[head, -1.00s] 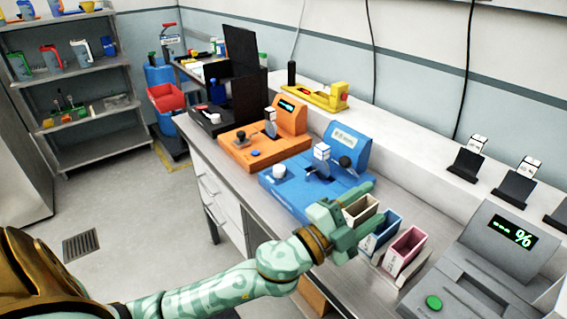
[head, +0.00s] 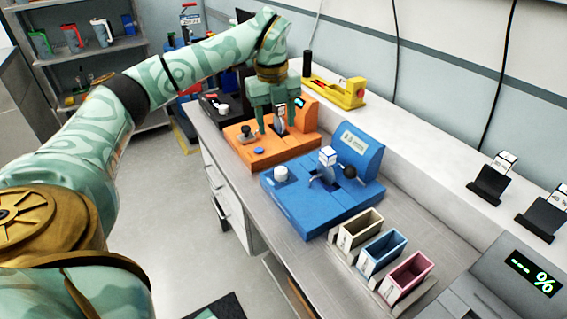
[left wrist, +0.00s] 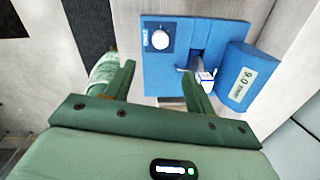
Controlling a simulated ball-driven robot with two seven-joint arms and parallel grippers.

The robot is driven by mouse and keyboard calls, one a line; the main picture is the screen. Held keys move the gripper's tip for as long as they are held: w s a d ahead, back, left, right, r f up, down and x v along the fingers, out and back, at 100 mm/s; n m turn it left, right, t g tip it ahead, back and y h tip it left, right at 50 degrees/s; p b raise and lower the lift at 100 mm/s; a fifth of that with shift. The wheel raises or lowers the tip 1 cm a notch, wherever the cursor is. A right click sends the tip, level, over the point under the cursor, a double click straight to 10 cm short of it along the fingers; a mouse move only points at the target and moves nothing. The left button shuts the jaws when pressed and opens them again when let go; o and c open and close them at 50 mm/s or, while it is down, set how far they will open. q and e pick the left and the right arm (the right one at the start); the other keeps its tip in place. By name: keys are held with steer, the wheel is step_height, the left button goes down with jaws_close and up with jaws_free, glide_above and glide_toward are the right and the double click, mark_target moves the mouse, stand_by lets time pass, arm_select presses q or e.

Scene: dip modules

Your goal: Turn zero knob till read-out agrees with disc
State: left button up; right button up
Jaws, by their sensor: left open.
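The orange device (head: 270,152) stands on the bench with a lit read-out (head: 299,102), a blue button (head: 258,151), a dark-based knob (head: 247,133) and an upright grey disc (head: 280,118). My left gripper (head: 276,123) points down over it, fingers apart on either side of the disc in the picture; contact cannot be told. The blue device (head: 310,205) beside it has a white knob (head: 281,173) and a white-topped piece in its slot. In the left wrist view my open, empty fingers (left wrist: 158,72) frame the blue device (left wrist: 180,75) and its white knob (left wrist: 161,39).
Small beige (head: 360,229), blue (head: 382,252) and pink (head: 406,277) bins stand at the front of the bench. A grey machine (head: 510,285) with a "%" display is at right. A yellow tool (head: 345,93) lies on the back ledge. Black stands (head: 490,182) line the ledge.

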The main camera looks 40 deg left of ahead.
mark_target(281, 170)
arm_select(q)
steer(key=f+b, duration=0.1)
steer(key=f, duration=0.4)
steer(key=f+b, duration=0.2)
steer(key=f, duration=0.3)
steer(key=f+b, duration=0.1)
steer(key=f, duration=0.3)
steer(key=shift+w+d+f+b, duration=0.3)
steer(key=shift+w+f, duration=0.05)
steer(key=shift+f, duration=0.05)
arm_select(e)
steer(key=f, duration=0.1)
steer(key=s+f, duration=0.1)
steer(key=f, duration=0.2)
steer(key=shift+s+f, duration=0.35)
steer(key=shift+f, duration=0.05)
arm_select(q)
steer(key=c, duration=1)
